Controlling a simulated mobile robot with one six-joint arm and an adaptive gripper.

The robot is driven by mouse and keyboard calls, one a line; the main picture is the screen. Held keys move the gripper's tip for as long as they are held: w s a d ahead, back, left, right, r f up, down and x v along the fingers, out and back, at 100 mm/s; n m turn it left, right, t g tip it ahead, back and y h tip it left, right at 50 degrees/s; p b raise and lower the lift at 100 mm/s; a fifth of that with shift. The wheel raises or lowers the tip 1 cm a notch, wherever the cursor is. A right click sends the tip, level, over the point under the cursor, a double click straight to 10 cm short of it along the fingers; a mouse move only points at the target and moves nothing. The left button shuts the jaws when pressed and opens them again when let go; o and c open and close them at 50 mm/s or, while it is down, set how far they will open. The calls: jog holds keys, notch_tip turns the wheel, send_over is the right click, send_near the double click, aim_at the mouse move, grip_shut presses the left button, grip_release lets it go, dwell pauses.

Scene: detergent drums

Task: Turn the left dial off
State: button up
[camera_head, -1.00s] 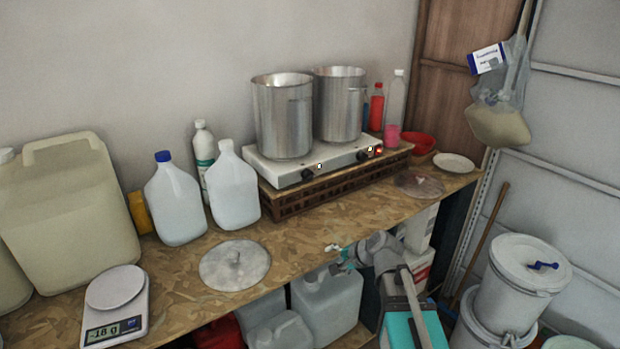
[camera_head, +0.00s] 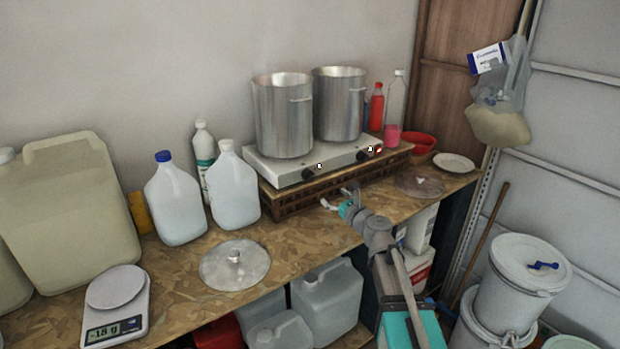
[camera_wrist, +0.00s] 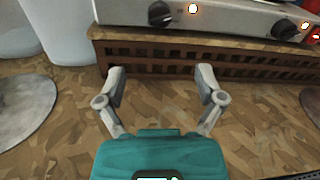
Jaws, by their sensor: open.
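The left dial (camera_head: 308,174) is a dark knob on the front of the white hot plate (camera_head: 272,174), below the left pot. In the wrist view the left dial (camera_wrist: 161,14) is at the top, with a lit lamp just right of it. The right dial (camera_head: 362,154) also has a lamp beside it, and it shows in the wrist view (camera_wrist: 285,28). My gripper (camera_head: 338,198) is open and empty in front of the wooden crate under the hot plate. In the wrist view my gripper's fingers (camera_wrist: 160,82) are spread below the dials, apart from them.
Two steel pots (camera_head: 283,120) stand on the hot plate. The slatted crate (camera_head: 330,190) lifts it above the chipboard bench (camera_head: 300,240). A round metal lid (camera_head: 235,266) and white jugs (camera_head: 235,187) are at left. A glass lid (camera_head: 418,185) lies at right.

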aim_at(312, 178)
dwell(0.3)
jog(key=x, duration=1.4)
jog(key=shift+d, duration=0.1)
jog(key=c, duration=1.1)
